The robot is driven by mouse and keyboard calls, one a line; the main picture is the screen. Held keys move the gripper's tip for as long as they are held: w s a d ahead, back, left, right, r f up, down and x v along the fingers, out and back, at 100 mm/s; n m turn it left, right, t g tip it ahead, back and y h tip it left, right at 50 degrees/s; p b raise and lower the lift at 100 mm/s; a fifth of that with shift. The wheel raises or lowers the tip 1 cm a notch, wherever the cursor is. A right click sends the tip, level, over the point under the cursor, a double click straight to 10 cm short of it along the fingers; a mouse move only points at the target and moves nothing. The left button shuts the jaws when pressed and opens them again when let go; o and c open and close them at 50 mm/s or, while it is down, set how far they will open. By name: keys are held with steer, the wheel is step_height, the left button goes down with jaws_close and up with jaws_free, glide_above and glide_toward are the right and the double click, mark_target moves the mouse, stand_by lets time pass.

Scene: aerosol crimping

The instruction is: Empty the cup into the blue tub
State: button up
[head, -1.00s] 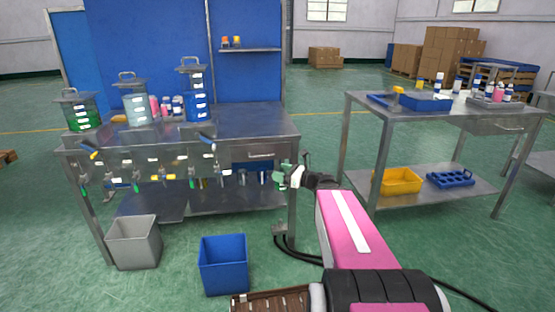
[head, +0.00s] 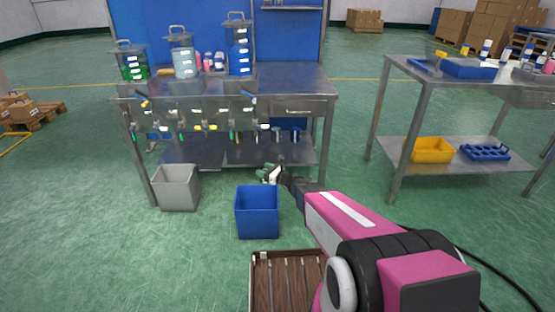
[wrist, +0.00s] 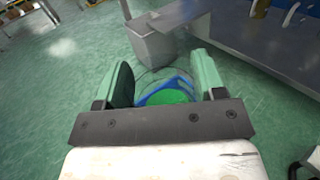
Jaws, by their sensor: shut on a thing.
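My gripper (head: 270,174) is in the head view at the end of my arm, low in front of the left bench and just above the back right of the blue tub (head: 257,213) in the picture. In the wrist view its two green fingers (wrist: 160,84) are closed around a clear cup (wrist: 152,76), with bright green inside and a blue curved band around that green. I cannot tell whether the blue belongs to the cup or is the tub seen through it. In the head view the cup is too small to make out. The tub stands open on the floor.
A grey bin (head: 178,188) stands left of the tub; it also shows in the wrist view (wrist: 155,42). The steel bench (head: 290,80) carries green, clear and blue liquid tanks. A brown slatted crate (head: 262,285) is in front. The right table (head: 410,75) has trays.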

steer(key=w+a+f+m+g+h, duration=0.2)
steer(key=f+m+g, duration=0.3)
steer(key=f, duration=0.4)
steer(key=w+a+f+m+g+h, duration=0.1)
steer(key=w+a+f+m+g, duration=0.1)
steer(key=f+m+g, duration=0.3)
step_height(320, 180, down, 4)
steer(key=shift+w+a+r+m+g+h, duration=0.15)
steer(key=shift+a+m+g+h, duration=0.2)
steer(key=shift+a+m, duration=0.2)
steer(key=shift+w+m+g, duration=0.3)
steer(key=shift+m+g, duration=0.45)
steer(key=shift+g, duration=0.3)
stand_by(1.0)
stand_by(1.5)
steer(key=shift+s+r+n+t, duration=0.3)
steer(key=shift+n+t, duration=0.15)
steer(key=shift+t, duration=0.15)
steer(key=shift+s+r+n+t, duration=0.2)
steer(key=shift+r+n+t, duration=0.1)
steer(key=shift+n+t, duration=0.25)
